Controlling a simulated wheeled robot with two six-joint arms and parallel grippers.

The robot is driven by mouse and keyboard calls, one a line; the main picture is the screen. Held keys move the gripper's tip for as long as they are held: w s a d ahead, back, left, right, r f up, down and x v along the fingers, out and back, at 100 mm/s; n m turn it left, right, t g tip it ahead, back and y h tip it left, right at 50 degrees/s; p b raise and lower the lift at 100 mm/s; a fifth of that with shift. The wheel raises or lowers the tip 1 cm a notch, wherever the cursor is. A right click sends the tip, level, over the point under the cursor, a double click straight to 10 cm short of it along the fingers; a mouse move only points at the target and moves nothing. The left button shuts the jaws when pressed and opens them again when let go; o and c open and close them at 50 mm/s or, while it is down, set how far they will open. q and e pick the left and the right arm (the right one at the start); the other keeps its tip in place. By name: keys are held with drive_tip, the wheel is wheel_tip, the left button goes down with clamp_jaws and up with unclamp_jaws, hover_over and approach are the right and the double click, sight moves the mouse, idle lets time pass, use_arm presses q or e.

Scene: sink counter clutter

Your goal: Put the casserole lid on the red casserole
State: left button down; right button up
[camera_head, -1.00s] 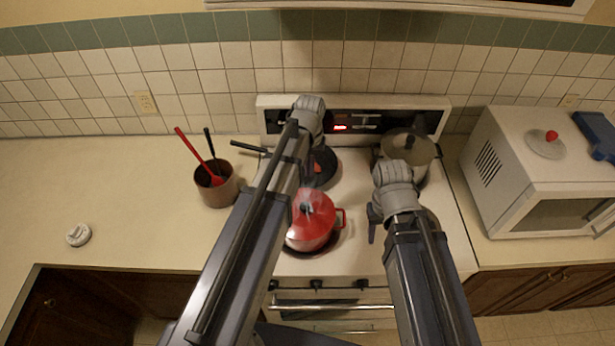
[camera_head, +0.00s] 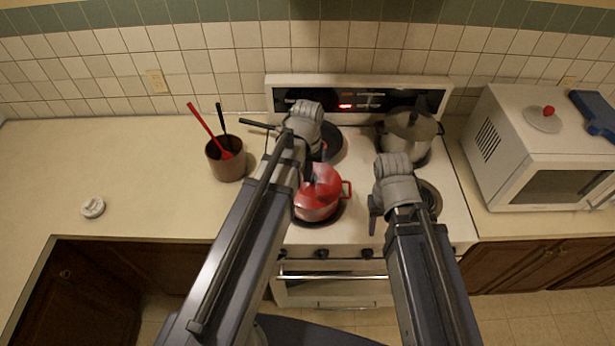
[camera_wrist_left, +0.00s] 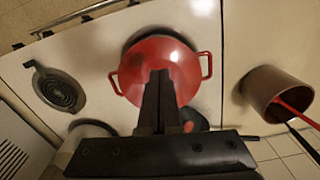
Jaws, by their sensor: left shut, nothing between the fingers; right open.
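The red casserole (camera_head: 318,207) stands on the front left burner, a handle at each side. In the left wrist view it (camera_wrist_left: 140,65) shows a round, shiny red top; I cannot tell for sure whether this is a lid or the inside. A pale round lid with a red knob (camera_head: 544,118) lies on the microwave. My left gripper (camera_head: 308,173) is shut and empty above the casserole, its fingers (camera_wrist_left: 159,75) covering part of it in the wrist view. My right gripper (camera_head: 373,218) is open and empty, right of the casserole, near the front right burner.
A steel pot (camera_head: 410,135) stands on the back right burner. A dark pan (camera_head: 331,146) sits behind the casserole, partly hidden by my left arm. A utensil crock (camera_head: 226,163), a small white item (camera_head: 93,207) and the microwave (camera_head: 535,150) stand on the counters. The left counter is largely clear.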

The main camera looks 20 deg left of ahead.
sight(307, 198)
use_arm(q)
wheel_tip(307, 198, down, 10)
drive_tip(key=b, duration=0.9)
drive_tip(key=shift+r, duration=0.2)
drive_tip(key=w, duration=0.1)
drive_tip(key=w+p, duration=0.1)
drive_tip(key=w, duration=0.1)
drive_tip(key=shift+w+a+r, duration=0.15)
drive_tip(key=shift+a+r, duration=0.05)
drive_tip(key=shift+r, duration=0.2)
drive_tip(key=shift+w, duration=0.4)
drive_tip(key=shift+w+a, duration=0.15)
drive_tip(key=shift+w, duration=0.75)
drive_tip(key=shift+s, duration=0.2)
drive_tip(key=shift+s, duration=0.3)
drive_tip(key=s, duration=0.3)
drive_tip(key=shift+s+d, duration=0.2)
drive_tip(key=shift+s, duration=0.15)
wheel_tip(307, 198, up, 10)
drive_tip(key=p, duration=1)
drive_tip(key=shift+w, duration=0.35)
